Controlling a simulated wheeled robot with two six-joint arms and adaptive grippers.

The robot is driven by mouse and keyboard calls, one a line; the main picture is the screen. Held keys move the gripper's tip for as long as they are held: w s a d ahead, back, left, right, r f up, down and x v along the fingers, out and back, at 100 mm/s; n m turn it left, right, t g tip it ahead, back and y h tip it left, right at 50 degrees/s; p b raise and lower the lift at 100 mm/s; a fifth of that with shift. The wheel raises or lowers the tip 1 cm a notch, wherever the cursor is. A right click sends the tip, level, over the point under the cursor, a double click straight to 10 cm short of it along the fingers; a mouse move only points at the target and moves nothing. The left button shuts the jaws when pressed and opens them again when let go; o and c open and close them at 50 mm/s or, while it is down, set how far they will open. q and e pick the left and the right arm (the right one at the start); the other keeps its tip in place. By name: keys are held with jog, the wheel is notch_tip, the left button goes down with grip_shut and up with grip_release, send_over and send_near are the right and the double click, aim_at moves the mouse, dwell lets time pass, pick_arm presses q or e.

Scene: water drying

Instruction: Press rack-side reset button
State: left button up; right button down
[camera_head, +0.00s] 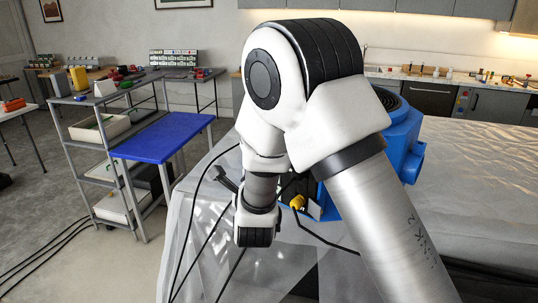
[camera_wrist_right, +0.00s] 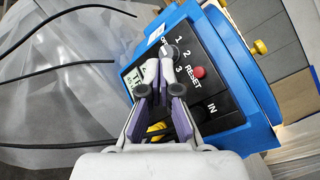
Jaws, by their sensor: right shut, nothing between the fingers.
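A blue machine (camera_head: 402,140) stands on the plastic-covered table in the head view, partly hidden behind my right arm. In the right wrist view, the blue machine (camera_wrist_right: 238,78) shows a dark panel marked 1, 2, 3, RESET and IN. The round red reset button (camera_wrist_right: 198,71) sits by the RESET label. My right gripper (camera_wrist_right: 160,72) is shut and empty in front of this panel, its tips to the left of the red button in the picture. I see a gap between them in the picture; no contact shows. My left gripper is not in view.
A dark knob (camera_wrist_right: 170,52) sits near the fingertips. A yellow plug (camera_head: 297,202) and black cables are at the machine's base. Clear plastic sheeting (camera_head: 470,165) covers the table.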

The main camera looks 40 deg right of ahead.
jog(key=shift+w+d+r, duration=0.15)
jog(key=shift+w+r, duration=0.05)
jog(key=shift+w, duration=0.05)
jog(key=shift+s, duration=0.1)
jog(key=w+d+p, duration=0.1)
jog(key=w+d, duration=0.1)
jog(key=d, duration=0.6)
jog(key=shift+w+d+p, duration=0.25)
jog(key=shift+p, duration=0.05)
dwell(1.1)
jog(key=shift+d+b, duration=0.3)
jog(key=shift+d, duration=0.15)
